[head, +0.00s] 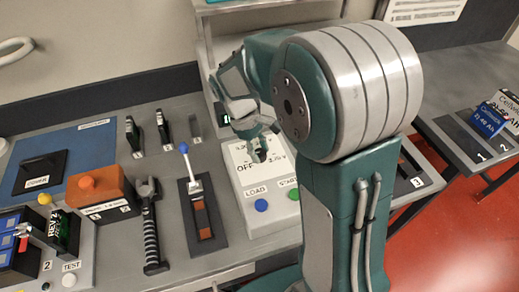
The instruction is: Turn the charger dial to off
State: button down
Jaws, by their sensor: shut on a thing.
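The charger (266,221) is a pale box with a sloped face in the middle of the bench. Its face carries a printed OFF mark at the left and voltage marks towards the back and right. LOAD and START labels stand near a blue button and a green button at its front. My gripper (262,150) points down over the middle of the charger face and is shut on the dial (261,156). Only a small dark part of the dial shows below the fingers. I cannot tell which mark it points at. My arm hides the charger's right side.
Left of the charger stand a blue-knobbed lever (184,149), a black-handled tool (152,229) and an orange box (101,193). A battery tester with a TEST button is at the front left. Labelled batteries (496,113) lie on the right bench, beyond a red floor gap.

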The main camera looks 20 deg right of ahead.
jog(key=shift+w+n+t, duration=0.15)
jog(key=shift+n+t, duration=0.15)
jog(key=shift+n, duration=0.3)
jog(key=shift+c, duration=1.3)
grip_release()
jog(key=shift+a, duration=0.15)
jog(key=v, duration=1.2)
jog(key=shift+a, duration=0.25)
jog(key=shift+f, duration=0.1)
